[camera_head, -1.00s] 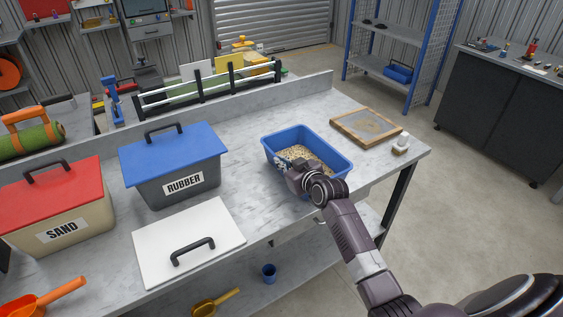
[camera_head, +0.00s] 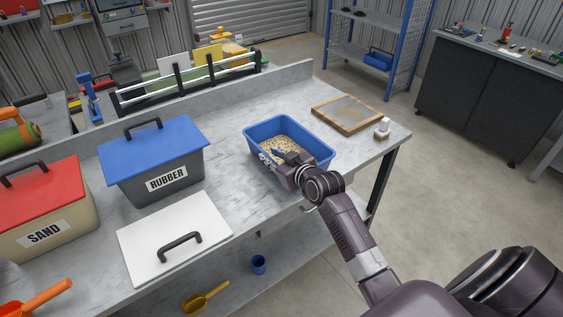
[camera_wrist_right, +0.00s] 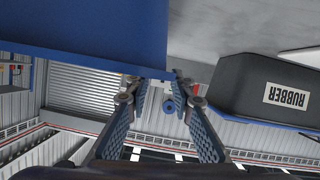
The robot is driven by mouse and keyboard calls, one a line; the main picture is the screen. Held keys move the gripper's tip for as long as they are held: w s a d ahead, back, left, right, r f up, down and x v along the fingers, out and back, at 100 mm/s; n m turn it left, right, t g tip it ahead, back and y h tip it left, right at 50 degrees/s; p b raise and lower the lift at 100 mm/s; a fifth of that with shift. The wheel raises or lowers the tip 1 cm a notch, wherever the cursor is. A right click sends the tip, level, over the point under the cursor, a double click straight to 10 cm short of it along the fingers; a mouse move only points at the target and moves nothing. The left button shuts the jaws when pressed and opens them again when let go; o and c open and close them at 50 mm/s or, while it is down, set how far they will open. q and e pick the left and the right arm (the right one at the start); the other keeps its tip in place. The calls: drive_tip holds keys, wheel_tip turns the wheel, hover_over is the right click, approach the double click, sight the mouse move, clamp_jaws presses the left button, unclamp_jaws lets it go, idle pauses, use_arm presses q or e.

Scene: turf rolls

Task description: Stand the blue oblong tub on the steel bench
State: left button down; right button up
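The blue oblong tub (camera_head: 318,157), partly filled with pale grains, rests on the grey, mottled, metal-looking bench (camera_head: 217,184). My right gripper (camera_head: 276,156) is at its near side, with the fingers close to the near rim and over part of the inside. In the right wrist view the tub (camera_wrist_right: 85,30) fills the upper left. The gripper's fingers (camera_wrist_right: 158,82) stand apart there, with the tub's rim at the tips. I cannot tell whether they touch it. My left gripper is out of view.
A blue-lidded RUBBER box (camera_head: 155,158), a red-lidded SAND box (camera_head: 42,209) and a white lid (camera_head: 175,236) lie left of the tub. A wooden-framed sieve (camera_head: 346,114) and a small white bottle (camera_head: 382,129) are to its right. A dark cabinet (camera_head: 484,95) stands across open floor.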

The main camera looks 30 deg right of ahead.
drive_tip(key=v, duration=0.7)
drive_tip(key=shift+s, duration=0.35)
